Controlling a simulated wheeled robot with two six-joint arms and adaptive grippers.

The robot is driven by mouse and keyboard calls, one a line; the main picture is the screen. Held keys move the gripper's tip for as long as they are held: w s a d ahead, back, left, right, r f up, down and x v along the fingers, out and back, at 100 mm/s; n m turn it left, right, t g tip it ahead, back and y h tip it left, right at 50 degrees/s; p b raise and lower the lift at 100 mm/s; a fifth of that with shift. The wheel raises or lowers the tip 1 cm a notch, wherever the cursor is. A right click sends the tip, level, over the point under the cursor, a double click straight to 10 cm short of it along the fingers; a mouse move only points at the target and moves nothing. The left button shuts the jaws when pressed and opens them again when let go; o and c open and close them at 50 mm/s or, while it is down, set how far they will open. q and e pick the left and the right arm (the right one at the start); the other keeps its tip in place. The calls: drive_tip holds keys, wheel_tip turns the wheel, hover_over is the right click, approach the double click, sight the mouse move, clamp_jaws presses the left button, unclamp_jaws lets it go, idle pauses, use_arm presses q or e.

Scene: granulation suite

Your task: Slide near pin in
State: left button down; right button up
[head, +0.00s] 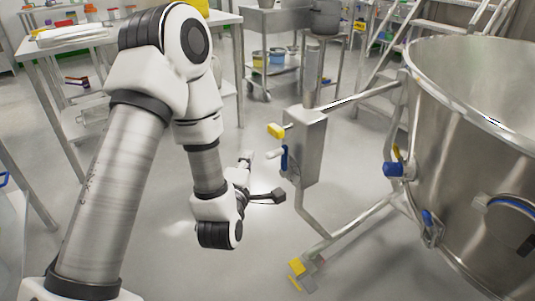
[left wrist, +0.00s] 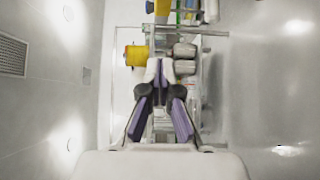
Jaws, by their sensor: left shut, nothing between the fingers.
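Two blue-handled pins show at the steel bin's edge in the head view. One blue pin (head: 394,169) sticks out to the left beside a small yellow part. The other blue pin (head: 428,221) sits lower, on a bracket nearer to me. I cannot tell from the head view how deep either sits. My left gripper (head: 274,196) is left of the steel post box (head: 307,146), apart from both pins. In the left wrist view its purple-padded fingers (left wrist: 165,70) meet at the tips, with nothing between them. My right gripper is out of view.
The post box carries a yellow knob (head: 275,131) and a blue-and-white lever (head: 283,158). The large steel bin (head: 465,150) fills the right side. A yellow foot piece (head: 296,268) stands on the floor. A yellow block (left wrist: 136,55) shows beyond the fingers. Floor near the gripper is clear.

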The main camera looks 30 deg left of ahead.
sight(276, 133)
use_arm(q)
drive_tip(key=w, duration=0.3)
drive_tip(key=w+a, duration=0.1)
drive_tip(key=w, duration=0.3)
drive_tip(key=w+p, duration=0.1)
drive_tip(key=w, duration=0.2)
drive_tip(key=shift+w+a, duration=0.15)
drive_tip(key=shift+a, duration=0.05)
drive_tip(key=shift+w+d, duration=0.1)
drive_tip(key=shift+w, duration=0.1)
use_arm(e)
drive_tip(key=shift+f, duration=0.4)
use_arm(q)
drive_tip(key=shift+w, duration=0.1)
drive_tip(key=shift+w+d+b, duration=0.2)
drive_tip(key=shift+w+d, duration=0.1)
drive_tip(key=shift+w, duration=0.35)
drive_tip(key=shift+w+d+b, duration=0.15)
drive_tip(key=shift+w+d, duration=0.1)
drive_tip(key=shift+w, duration=0.35)
drive_tip(key=shift+a+r, duration=0.1)
drive_tip(key=shift+r, duration=0.1)
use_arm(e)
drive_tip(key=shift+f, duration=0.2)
